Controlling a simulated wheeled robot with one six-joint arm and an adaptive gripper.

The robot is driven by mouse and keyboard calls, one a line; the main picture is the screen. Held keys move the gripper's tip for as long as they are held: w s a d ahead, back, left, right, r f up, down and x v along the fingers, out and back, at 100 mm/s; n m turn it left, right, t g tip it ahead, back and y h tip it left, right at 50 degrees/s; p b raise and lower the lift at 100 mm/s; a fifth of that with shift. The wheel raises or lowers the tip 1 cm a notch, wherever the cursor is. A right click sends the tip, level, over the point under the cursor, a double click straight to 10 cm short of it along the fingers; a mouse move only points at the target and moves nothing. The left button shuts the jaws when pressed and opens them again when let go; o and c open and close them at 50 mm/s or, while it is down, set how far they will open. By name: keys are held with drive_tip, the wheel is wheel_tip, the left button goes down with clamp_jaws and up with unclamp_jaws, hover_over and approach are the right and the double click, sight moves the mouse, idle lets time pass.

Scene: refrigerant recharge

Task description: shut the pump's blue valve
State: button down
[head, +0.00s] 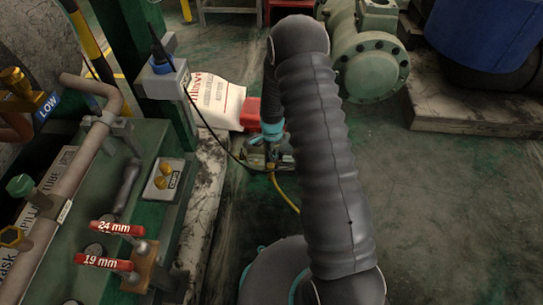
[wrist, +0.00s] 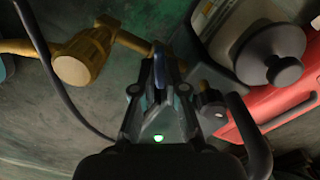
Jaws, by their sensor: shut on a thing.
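In the wrist view, my gripper (wrist: 160,62) has its two fingers closed on a thin dark-blue piece, the blue valve handle (wrist: 159,50), of which only a small part shows between the fingertips. A brass-yellow fitting (wrist: 85,58) with a yellow hose lies just left of the fingers. The pump's red and grey body (wrist: 275,75) with a dark round cap is on the right. In the head view, the pump (head: 256,155) sits low on the floor, partly hidden by my arm, and the fingertips cannot be made out.
A white sack (head: 217,100) lies behind the pump, with a red object (head: 250,114) beside it. A black cable and a yellow hose (head: 284,193) run near the pump. The green machine skid (head: 140,210) with red-tagged wrenches is at left. Floor at right is open.

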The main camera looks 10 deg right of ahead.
drive_tip(key=shift+m, duration=0.4)
drive_tip(key=shift+s+m+b, duration=0.1)
drive_tip(key=shift+m+b, duration=0.3)
drive_tip(key=shift+m, duration=0.9)
drive_tip(key=shift+m+b, duration=0.35)
drive_tip(key=shift+m, duration=0.75)
drive_tip(key=c, duration=1.1)
unclamp_jaws()
drive_tip(key=shift+r, duration=0.1)
wheel_tip(320, 180, up, 9)
drive_tip(key=p, duration=0.5)
